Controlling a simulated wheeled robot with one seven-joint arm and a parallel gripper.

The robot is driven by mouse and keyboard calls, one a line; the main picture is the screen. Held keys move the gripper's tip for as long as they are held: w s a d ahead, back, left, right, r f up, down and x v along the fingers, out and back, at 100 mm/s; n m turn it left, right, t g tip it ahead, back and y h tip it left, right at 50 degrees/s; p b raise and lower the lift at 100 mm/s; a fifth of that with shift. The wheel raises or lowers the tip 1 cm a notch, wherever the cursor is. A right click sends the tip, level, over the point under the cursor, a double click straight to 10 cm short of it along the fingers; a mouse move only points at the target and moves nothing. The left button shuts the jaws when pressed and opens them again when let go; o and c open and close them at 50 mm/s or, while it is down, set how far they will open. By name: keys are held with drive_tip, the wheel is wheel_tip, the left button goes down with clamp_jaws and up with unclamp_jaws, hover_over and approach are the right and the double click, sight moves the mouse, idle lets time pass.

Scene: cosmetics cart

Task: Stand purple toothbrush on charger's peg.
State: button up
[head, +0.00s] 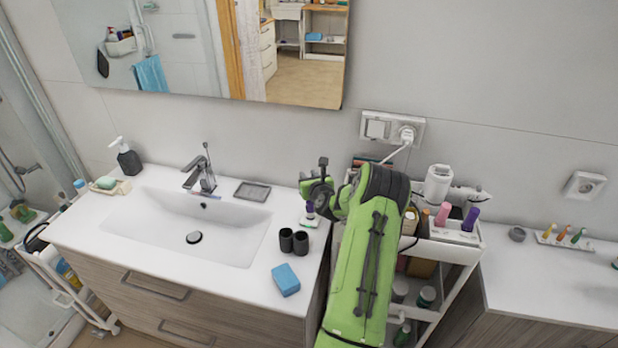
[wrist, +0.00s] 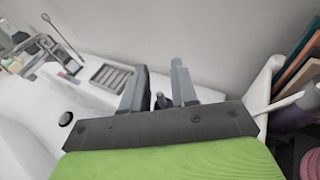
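The purple toothbrush (head: 310,207) stands roughly upright at the right edge of the washbasin counter, on or just over a small white charger (head: 308,221). The charger's peg is hidden. My gripper (head: 318,186) is just above the toothbrush, reaching left from the end of the green arm. In the wrist view its two fingers (wrist: 160,88) are apart. A dark, partly purple piece of the toothbrush (wrist: 164,101) shows between and beyond them, with a gap visible on the left side. The rest of the toothbrush is hidden behind the gripper body there.
Two dark cups (head: 293,241) and a blue box (head: 285,280) stand in front of the charger. A grey soap dish (head: 252,191) and the tap (head: 198,172) are to the left. The crowded cart (head: 455,238) is at right, beneath my arm. The wall is close behind.

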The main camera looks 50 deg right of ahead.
drive_tip(key=shift+o, duration=0.9)
drive_tip(key=b+v, duration=0.2)
drive_tip(key=v, duration=1.3)
drive_tip(key=shift+s+a+b, duration=0.25)
drive_tip(key=shift+s+b, duration=0.05)
drive_tip(key=shift+b, duration=0.05)
